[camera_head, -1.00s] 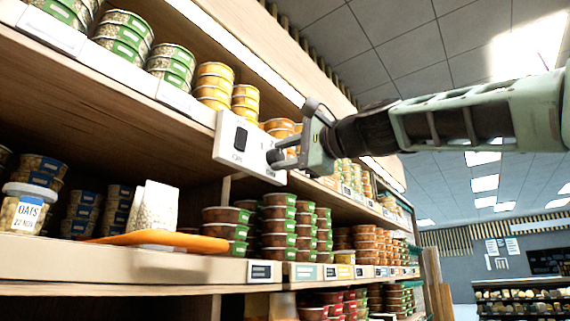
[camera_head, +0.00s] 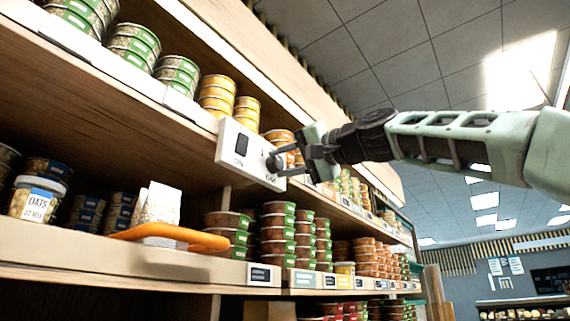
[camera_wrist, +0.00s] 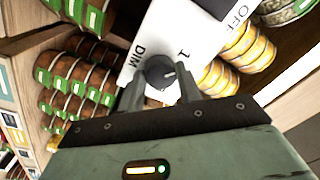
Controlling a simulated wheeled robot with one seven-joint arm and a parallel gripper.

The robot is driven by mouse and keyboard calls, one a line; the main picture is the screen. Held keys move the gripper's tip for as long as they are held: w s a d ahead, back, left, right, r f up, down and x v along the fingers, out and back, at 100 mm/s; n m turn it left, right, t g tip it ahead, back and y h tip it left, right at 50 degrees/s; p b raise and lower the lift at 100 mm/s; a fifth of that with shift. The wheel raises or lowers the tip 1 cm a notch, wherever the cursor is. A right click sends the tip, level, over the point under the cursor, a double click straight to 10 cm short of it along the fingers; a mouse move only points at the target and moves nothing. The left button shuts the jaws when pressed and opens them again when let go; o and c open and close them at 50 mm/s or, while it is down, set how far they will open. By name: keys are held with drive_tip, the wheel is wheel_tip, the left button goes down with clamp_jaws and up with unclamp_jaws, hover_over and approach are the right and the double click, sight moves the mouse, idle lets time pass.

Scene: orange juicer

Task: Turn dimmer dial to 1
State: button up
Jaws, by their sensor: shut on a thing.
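The white control panel (camera_head: 234,165) is fixed to the front edge of the upper shelf. The round dark dimmer dial (camera_wrist: 160,72) sits on this panel beside the printed "DIM" and "1" in the wrist view. My gripper (camera_wrist: 160,88) is shut on the dial, with one finger on each side. In the head view my gripper (camera_head: 281,162) meets the panel's right end and partly hides the dial.
Stacked yellow tubs (camera_head: 217,96) stand on the upper shelf close to the panel. Brown and green tubs (camera_head: 279,230) fill the lower shelf. An orange board (camera_head: 172,236), a white bag (camera_head: 160,203) and an oats tub (camera_head: 37,199) are at lower left. Open aisle lies at right.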

drive_tip(key=shift+f+n, duration=0.1)
drive_tip(key=shift+n, duration=0.6)
drive_tip(key=o, duration=1)
drive_tip(key=r+b+v, duration=0.1)
drive_tip(key=b+v, duration=0.7)
drive_tip(key=v, duration=0.9)
drive_tip(key=shift+d+f+b, duration=0.2)
drive_tip(key=shift+f+b, duration=0.15)
drive_tip(key=shift+f, duration=0.05)
drive_tip(key=shift+s, duration=0.1)
